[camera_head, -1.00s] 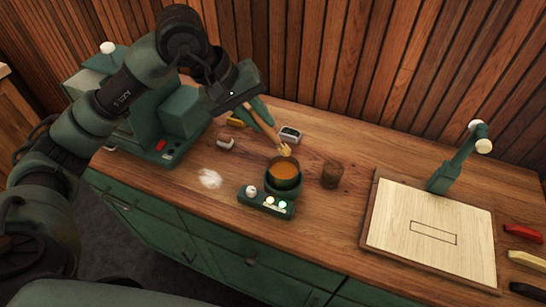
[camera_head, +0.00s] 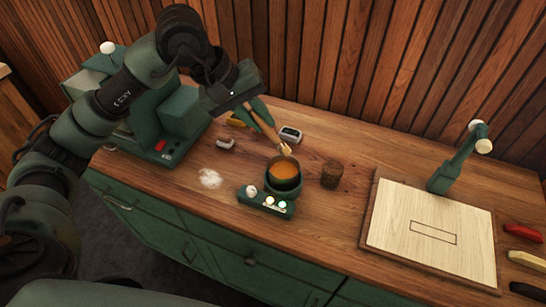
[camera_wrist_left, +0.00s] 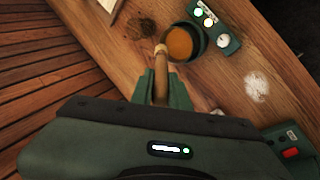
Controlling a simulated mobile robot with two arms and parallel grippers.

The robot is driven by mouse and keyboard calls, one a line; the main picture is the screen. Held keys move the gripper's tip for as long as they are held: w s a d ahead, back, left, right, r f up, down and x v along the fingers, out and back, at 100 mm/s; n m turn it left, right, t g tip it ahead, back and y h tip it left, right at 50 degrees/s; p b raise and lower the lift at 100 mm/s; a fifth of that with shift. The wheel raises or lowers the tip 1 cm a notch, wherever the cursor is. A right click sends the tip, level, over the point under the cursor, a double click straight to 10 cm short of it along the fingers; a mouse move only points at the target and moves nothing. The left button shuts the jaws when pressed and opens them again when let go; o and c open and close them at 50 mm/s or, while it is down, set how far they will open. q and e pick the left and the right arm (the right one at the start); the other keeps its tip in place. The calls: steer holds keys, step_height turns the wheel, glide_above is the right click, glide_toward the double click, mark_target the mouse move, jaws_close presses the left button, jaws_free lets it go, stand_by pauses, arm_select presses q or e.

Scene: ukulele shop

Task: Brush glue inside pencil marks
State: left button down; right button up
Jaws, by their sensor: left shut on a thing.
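My left gripper (camera_head: 257,112) is shut on the wooden handle of a brush (camera_head: 268,129), which slants down to the right. The brush's pale tip (camera_head: 286,150) is at the far rim of a glue pot (camera_head: 284,184); I cannot tell whether it touches. The pot holds amber glue (camera_head: 284,168) and sits on a green heater (camera_head: 266,201) with lit lights. In the left wrist view, the brush (camera_wrist_left: 161,70) points at the pot (camera_wrist_left: 194,42). A pale wooden board (camera_head: 400,240) at the right bears a pencilled rectangle (camera_head: 433,233). My right gripper is not in view.
A green lamp (camera_head: 455,165) stands behind the board. Red, cream and black items (camera_head: 524,232) lie at the right edge. A green machine (camera_head: 165,115) stands at the left.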

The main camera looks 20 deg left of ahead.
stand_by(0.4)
arm_select(q)
steer(key=shift+r+p, duration=0.9)
steer(key=shift+r, duration=1.15)
steer(key=shift+f, duration=0.1)
